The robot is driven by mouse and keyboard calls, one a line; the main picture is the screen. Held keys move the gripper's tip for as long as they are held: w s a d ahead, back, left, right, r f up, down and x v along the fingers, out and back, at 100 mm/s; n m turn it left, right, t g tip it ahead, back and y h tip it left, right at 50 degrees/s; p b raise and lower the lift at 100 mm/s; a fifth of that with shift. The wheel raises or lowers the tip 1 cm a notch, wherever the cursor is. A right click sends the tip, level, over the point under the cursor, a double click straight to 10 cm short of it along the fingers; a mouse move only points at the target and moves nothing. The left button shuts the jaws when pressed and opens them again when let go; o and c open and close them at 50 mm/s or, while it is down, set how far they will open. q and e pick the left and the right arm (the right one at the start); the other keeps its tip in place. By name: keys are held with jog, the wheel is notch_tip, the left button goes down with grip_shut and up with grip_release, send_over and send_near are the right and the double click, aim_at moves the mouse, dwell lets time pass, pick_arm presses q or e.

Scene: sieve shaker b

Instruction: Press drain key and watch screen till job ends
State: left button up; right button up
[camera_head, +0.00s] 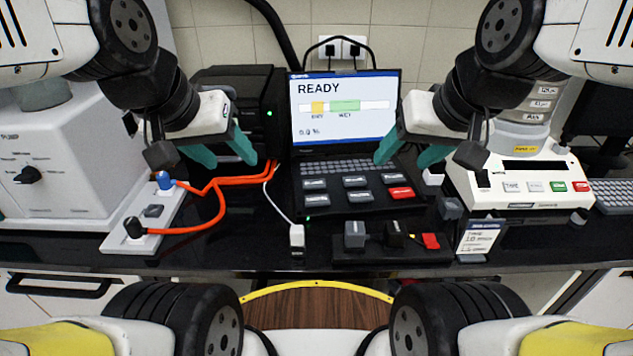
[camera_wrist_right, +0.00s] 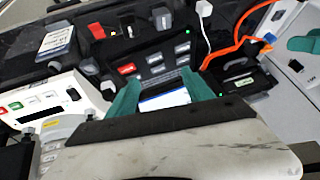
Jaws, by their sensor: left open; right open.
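A black laptop-like console stands at the centre of the counter. Its screen (camera_head: 345,108) reads READY, with a yellow and green bar and a small percentage that looks like 0.0. Its key panel (camera_head: 335,200) carries several grey keys and one red key (camera_head: 400,193); their labels are too small to read, so I cannot tell which is the drain key. My left gripper (camera_head: 228,160) is open and empty, left of the console. My right gripper (camera_head: 403,160) is open and empty at the console's right side. In the right wrist view, its fingers (camera_wrist_right: 164,84) frame part of the screen (camera_wrist_right: 165,100).
A white pump box (camera_head: 60,150) stands left, with orange cables (camera_head: 215,185) to a black box. A white sieve device (camera_head: 520,185) stands right. A switch block (camera_head: 390,250) and a small card stand (camera_head: 478,238) sit in front. The counter's front strip is narrow.

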dwell(0.3)
grip_shut()
dwell(1.6)
